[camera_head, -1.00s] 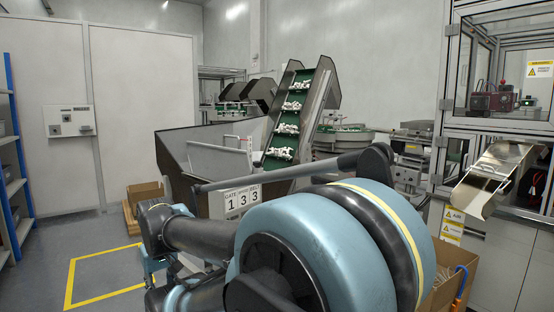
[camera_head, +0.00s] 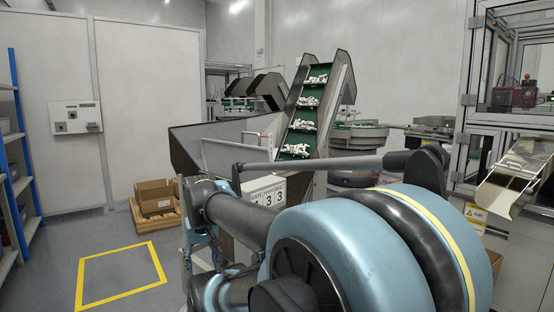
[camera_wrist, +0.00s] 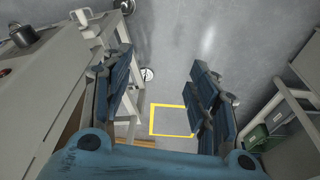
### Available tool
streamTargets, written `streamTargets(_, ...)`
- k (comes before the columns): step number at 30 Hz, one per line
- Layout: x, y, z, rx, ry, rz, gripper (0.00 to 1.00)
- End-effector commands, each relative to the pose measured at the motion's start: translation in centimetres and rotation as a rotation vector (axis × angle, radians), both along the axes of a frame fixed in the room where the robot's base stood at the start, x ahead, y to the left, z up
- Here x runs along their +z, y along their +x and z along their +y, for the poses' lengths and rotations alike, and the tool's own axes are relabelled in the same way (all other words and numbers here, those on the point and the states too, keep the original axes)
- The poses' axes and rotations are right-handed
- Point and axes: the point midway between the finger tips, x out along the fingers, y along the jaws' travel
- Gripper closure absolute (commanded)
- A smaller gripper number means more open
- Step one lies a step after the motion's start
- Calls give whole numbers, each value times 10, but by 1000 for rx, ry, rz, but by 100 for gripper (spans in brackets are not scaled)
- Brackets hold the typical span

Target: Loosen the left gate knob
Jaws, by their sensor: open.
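My gripper (camera_wrist: 160,65) is open and empty in the wrist view, its two blue-grey fingers apart with floor showing between them. A dark round knob-like part (camera_wrist: 22,35) sits at the upper left of that view, left of and apart from the fingers. I cannot tell for sure whether it is the left gate knob. My arm covers the lower hopper front and part of the sign; no gate knob can be made out there.
A grey frame (camera_wrist: 60,85) stands close to the left finger in the wrist view. A green bin (camera_wrist: 255,135) and shelving are at the right. In the head view, a cardboard box (camera_head: 155,197) is on a pallet, with a yellow floor square (camera_head: 120,275) in front. A green conveyor (camera_head: 304,125) rises behind.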

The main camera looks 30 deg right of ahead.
Motion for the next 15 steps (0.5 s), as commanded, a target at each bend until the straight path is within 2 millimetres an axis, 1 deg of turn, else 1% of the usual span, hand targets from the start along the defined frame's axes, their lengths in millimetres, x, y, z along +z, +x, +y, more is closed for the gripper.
streamTargets(1, 19, 16, -8, -66, 8, -12, 46)
streamTargets(5, 72, 58, -25, -253, 40, -42, 46)
streamTargets(6, 89, 71, -32, -320, 52, -48, 46)
streamTargets(8, 113, 89, -43, -422, 70, -50, 46)
streamTargets(9, 128, 99, -52, -493, 82, -49, 46)
streamTargets(11, 150, 114, -65, -599, 99, -45, 46)
streamTargets(12, 164, 124, -74, -670, 110, -42, 46)
streamTargets(15, 197, 144, -97, -844, 137, -29, 46)
